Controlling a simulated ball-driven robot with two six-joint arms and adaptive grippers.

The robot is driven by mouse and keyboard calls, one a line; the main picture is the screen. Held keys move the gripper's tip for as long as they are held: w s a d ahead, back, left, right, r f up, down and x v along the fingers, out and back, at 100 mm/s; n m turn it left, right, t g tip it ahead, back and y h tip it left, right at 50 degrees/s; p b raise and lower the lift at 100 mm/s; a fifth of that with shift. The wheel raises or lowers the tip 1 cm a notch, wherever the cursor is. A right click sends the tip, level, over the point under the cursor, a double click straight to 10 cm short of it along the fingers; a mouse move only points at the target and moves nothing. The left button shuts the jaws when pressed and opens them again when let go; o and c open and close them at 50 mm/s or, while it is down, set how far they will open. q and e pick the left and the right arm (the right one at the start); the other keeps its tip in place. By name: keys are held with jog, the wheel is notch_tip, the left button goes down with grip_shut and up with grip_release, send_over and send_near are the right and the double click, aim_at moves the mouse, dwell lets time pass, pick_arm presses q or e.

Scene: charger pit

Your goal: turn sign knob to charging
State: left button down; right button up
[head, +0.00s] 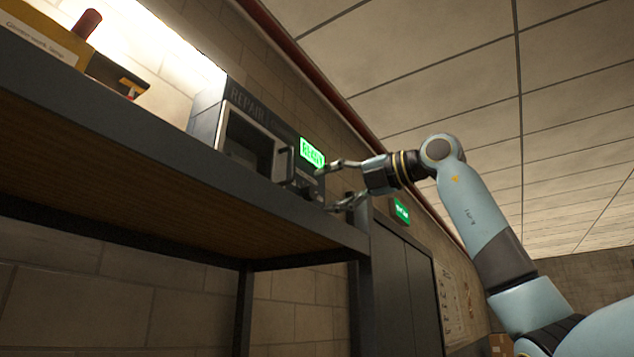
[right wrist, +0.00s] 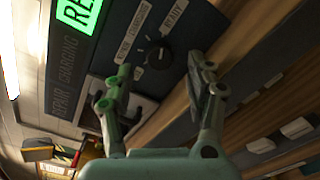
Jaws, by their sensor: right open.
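The sign box (head: 232,104) stands on the shelf; its dark face has a "REPAIR" panel and a green lit panel (head: 312,152) that appears to read READY. In the right wrist view the dark round sign knob (right wrist: 159,57) sits on the blue-grey face among small white labels, one reading READY (right wrist: 174,14). Which label the knob points at is too small to tell. My right gripper (head: 331,187) is open in front of the box's right end. In the right wrist view its fingers (right wrist: 160,76) are spread to either side below the knob, apparently empty. My left gripper is out of view.
The dark-edged shelf (head: 190,165) runs under the box. A yellow case (head: 45,38) and a red cylinder (head: 87,24) are at upper left. A grey cabinet (head: 400,275) and a green exit sign (head: 401,211) are beyond the shelf. Space right of my arm looks clear.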

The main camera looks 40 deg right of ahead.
aim_at(314, 193)
jog(key=shift+p+x, duration=0.4)
jog(key=shift+x, duration=0.8)
jog(key=shift+w+a, duration=0.15)
jog(key=shift+w, duration=0.2)
jog(key=shift+c, duration=0.4)
grip_shut()
jog(key=shift+n, duration=0.3)
jog(key=n+p, duration=0.2)
jog(key=n, duration=0.1)
jog(key=shift+n, duration=0.3)
jog(key=shift+n+p, duration=0.65)
jog(key=shift+n, duration=1.55)
